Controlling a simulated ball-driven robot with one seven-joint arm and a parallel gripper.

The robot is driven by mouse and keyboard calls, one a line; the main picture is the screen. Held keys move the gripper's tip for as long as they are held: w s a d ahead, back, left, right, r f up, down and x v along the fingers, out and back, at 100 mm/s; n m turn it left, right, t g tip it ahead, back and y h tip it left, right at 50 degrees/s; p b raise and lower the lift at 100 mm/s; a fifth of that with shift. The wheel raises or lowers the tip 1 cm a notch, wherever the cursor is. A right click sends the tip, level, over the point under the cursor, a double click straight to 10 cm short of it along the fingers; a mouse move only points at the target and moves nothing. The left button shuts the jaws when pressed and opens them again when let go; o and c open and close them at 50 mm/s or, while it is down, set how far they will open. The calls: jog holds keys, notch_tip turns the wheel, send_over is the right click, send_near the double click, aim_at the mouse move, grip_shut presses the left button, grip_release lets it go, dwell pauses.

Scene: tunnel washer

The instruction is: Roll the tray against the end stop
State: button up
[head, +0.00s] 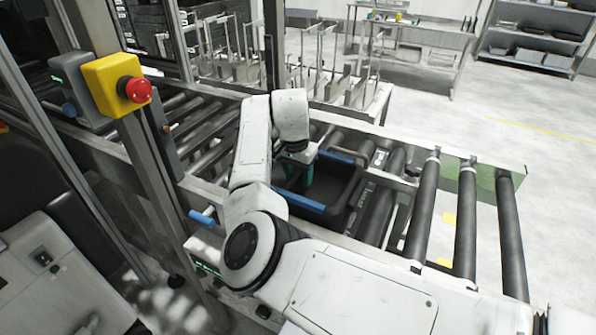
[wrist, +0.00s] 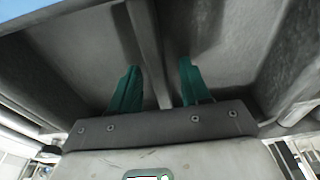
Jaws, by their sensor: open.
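The tray (head: 355,192) is a dark open box with blue strips on its near and far rims. It sits on the roller conveyor in the middle of the head view, and my arm hides its left part. My gripper reaches down at the tray's left part; little of it shows in the head view. In the wrist view my gripper (wrist: 157,84) has two teal fingers spread apart. A grey ridge of the tray (wrist: 85,65) runs between them, and I cannot tell whether they touch it. I cannot clearly make out the end stop.
Bare dark rollers (head: 465,225) lie right of the tray, with a green panel (head: 484,180) behind them. A yellow box with a red button (head: 134,90) stands on a post at the left. A rack with upright plates (head: 345,85) stands behind the conveyor.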

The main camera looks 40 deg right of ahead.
aim_at(295, 177)
jog(key=shift+c, duration=0.2)
grip_shut()
jog(key=shift+o, duration=0.6)
grip_release()
jog(key=shift+r, duration=0.1)
notch_tip(295, 177, up, 10)
jog(key=a+b, duration=0.1)
jog(key=shift+s+a+r, duration=0.25)
jog(key=shift+a, duration=0.05)
